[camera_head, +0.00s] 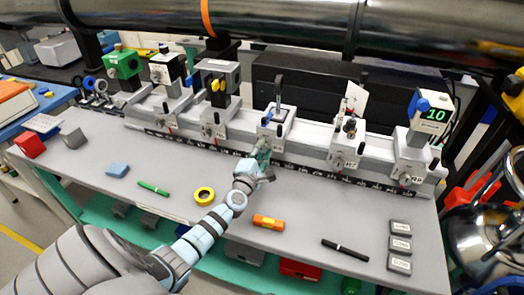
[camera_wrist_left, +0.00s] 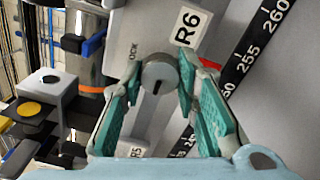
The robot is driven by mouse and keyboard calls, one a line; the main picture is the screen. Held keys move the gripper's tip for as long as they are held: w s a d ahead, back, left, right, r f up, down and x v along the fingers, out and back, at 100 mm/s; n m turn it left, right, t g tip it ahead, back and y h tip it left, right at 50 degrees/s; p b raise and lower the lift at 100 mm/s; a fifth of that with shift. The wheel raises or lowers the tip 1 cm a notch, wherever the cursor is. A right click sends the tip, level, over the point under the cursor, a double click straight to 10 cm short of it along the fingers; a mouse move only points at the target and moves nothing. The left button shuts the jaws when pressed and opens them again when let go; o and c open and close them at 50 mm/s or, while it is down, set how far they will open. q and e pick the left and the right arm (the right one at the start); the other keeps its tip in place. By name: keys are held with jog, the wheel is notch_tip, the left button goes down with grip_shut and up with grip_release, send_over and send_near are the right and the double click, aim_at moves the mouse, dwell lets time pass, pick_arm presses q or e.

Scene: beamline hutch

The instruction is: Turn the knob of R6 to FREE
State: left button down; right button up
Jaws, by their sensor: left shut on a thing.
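The R6 carrier (camera_head: 271,129) is the middle grey block on the long rail, with a dark post on top. In the left wrist view its white R6 label (camera_wrist_left: 187,27) shows above the knob (camera_wrist_left: 158,73). The knob is a round grey piece with a short dark mark toward the bottom of the picture. Lettering ending in "OCK" (camera_wrist_left: 133,52) is partly visible at its upper left; no FREE marking is readable. My left gripper (camera_head: 262,150) is at the carrier's front, its green-padded fingers closed on the knob from both sides. My right gripper is not in view.
Neighbouring carriers, including R7 (camera_head: 344,158), stand along the rail on both sides. A large pipe (camera_head: 290,22) crosses above the rail.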

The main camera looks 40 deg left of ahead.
pick_arm(q)
jog(key=c, duration=1.2)
grip_release()
jog(key=shift+c, duration=0.2)
jog(key=shift+s, duration=0.15)
jog(key=v, duration=1.1)
jog(key=shift+s+d, duration=0.2)
jog(key=shift+s, duration=0.15)
